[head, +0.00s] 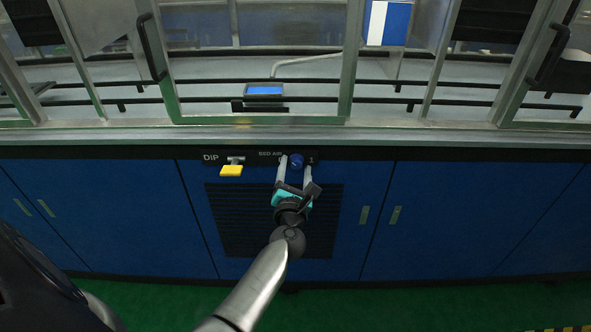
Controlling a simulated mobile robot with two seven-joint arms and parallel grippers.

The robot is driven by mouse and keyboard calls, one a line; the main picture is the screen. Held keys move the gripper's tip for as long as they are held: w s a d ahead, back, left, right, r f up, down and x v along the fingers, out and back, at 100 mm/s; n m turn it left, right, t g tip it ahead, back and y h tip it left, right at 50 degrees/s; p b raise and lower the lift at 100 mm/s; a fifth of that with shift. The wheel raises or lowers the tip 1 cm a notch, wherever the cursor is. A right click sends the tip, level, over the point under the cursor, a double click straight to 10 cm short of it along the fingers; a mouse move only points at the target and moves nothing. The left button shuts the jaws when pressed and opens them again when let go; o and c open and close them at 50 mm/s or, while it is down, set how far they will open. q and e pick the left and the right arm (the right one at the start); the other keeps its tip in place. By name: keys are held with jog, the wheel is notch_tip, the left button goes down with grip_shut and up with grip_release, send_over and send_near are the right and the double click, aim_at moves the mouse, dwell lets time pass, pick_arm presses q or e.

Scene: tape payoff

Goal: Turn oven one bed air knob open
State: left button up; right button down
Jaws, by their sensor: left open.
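The bed air knob (296,160) is a small round blue knob on the dark label strip under the counter, just right of the "BED AIR" lettering. My left gripper (296,163) is open in front of the cabinet, with its two pale fingers reaching up to the strip, one on each side of the knob. I cannot tell whether either finger touches the knob. The mark to the left of the knob is partly covered by a finger; a "1" shows to its right. My right gripper is not in view.
A yellow handle (232,170) marked "DIP" is on the same strip to the left. A black vent grille (237,225) lies below, behind my left gripper. Blue cabinet doors (455,215) stand on both sides. The metal counter edge (420,137) and framed glass doors are above.

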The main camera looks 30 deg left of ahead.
pick_arm(q)
jog(key=c, duration=1)
grip_shut()
